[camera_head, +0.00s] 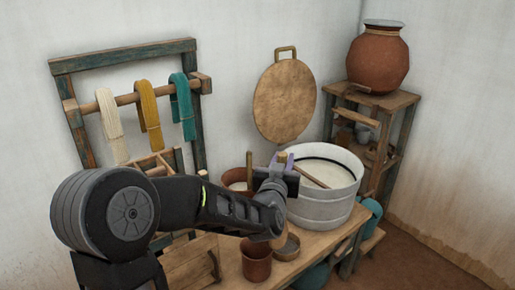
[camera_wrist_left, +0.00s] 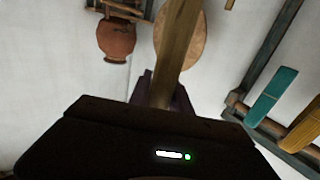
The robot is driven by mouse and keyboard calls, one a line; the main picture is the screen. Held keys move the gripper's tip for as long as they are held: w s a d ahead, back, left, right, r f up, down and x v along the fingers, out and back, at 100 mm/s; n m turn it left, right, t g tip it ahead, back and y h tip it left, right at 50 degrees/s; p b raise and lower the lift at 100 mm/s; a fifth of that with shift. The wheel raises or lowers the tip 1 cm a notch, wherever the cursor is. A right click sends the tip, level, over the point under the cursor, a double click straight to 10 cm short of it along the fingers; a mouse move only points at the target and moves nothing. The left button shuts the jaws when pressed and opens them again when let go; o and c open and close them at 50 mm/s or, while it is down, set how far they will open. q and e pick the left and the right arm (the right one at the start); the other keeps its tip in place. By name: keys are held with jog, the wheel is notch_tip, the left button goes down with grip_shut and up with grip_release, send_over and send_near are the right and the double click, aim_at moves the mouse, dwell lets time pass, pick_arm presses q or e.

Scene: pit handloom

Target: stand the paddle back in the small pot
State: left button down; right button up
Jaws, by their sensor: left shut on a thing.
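My left gripper (camera_head: 282,172) is shut on the wooden paddle (camera_wrist_left: 178,45). In the left wrist view its shaft rises from between the dark fingers (camera_wrist_left: 161,92). In the head view only a short wooden end (camera_head: 283,157) shows above the jaws, and a tan piece, likely its lower part, shows just below the wrist. A small reddish-brown pot (camera_head: 256,262) stands on the bench's front edge, below and left of my gripper. Its inside is mostly dark. Much of the paddle is hidden by my gripper. My right gripper is out of view.
A big pale vat (camera_head: 336,206) with a stick across its mouth stands right of my gripper. Another brown pot (camera_head: 236,178) is behind my arm. A shallow bowl (camera_head: 287,248) sits beside the small pot. A yarn rack (camera_head: 124,56) stands at left.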

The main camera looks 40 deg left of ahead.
pick_arm(q)
jog(key=s+a+r+n+g+y, duration=0.1)
jog(key=s+a+r+y, duration=0.1)
jog(key=a+r, duration=0.2)
jog(key=a, duration=0.3)
jog(key=shift+n, duration=0.3)
jog(key=shift+s+b, duration=0.15)
jog(key=shift+b, duration=0.15)
notch_tip(320, 180, down, 19)
jog(key=b, duration=1.6)
jog(key=shift+r, duration=0.2)
jog(key=c, duration=1.1)
grip_release()
